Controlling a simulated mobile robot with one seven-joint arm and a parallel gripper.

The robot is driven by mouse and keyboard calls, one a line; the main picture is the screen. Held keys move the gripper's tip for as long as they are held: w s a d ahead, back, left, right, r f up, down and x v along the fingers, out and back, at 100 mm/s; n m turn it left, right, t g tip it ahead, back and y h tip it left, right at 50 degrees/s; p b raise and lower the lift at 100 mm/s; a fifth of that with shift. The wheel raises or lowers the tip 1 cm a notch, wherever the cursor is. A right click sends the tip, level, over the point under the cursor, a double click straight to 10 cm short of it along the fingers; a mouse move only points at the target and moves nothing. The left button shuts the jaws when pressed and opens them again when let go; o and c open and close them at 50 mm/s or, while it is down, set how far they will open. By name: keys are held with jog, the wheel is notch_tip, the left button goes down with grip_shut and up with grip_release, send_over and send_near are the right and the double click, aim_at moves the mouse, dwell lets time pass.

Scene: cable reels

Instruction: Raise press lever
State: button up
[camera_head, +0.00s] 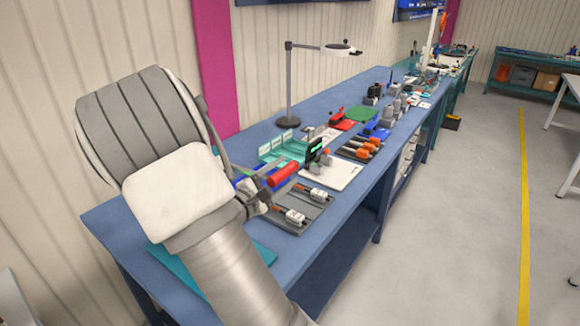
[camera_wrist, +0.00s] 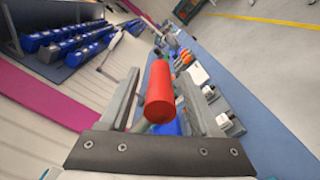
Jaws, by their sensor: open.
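The press lever's red cylindrical grip (camera_head: 283,173) shows just right of my gripper (camera_head: 258,190), above the blue bench. In the wrist view the red grip (camera_wrist: 160,92) lies between the two fingers of my gripper (camera_wrist: 161,80). The fingers stand apart, with gaps visible at the sides of the red grip. I cannot tell whether either finger touches it. Blue parts (camera_wrist: 167,128) show below the red grip in the wrist view. The rest of the press is mostly hidden behind my arm in the head view.
A grey tray (camera_head: 293,228) with white-and-orange tools lies in front of the lever. Teal bins (camera_head: 272,146) stand behind it, and a white board (camera_head: 342,177) lies to the right. A lamp (camera_head: 289,90) stands at the back. The floor aisle at right is clear.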

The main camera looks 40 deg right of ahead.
aim_at(290, 168)
jog(key=shift+x, duration=1.55)
grip_shut()
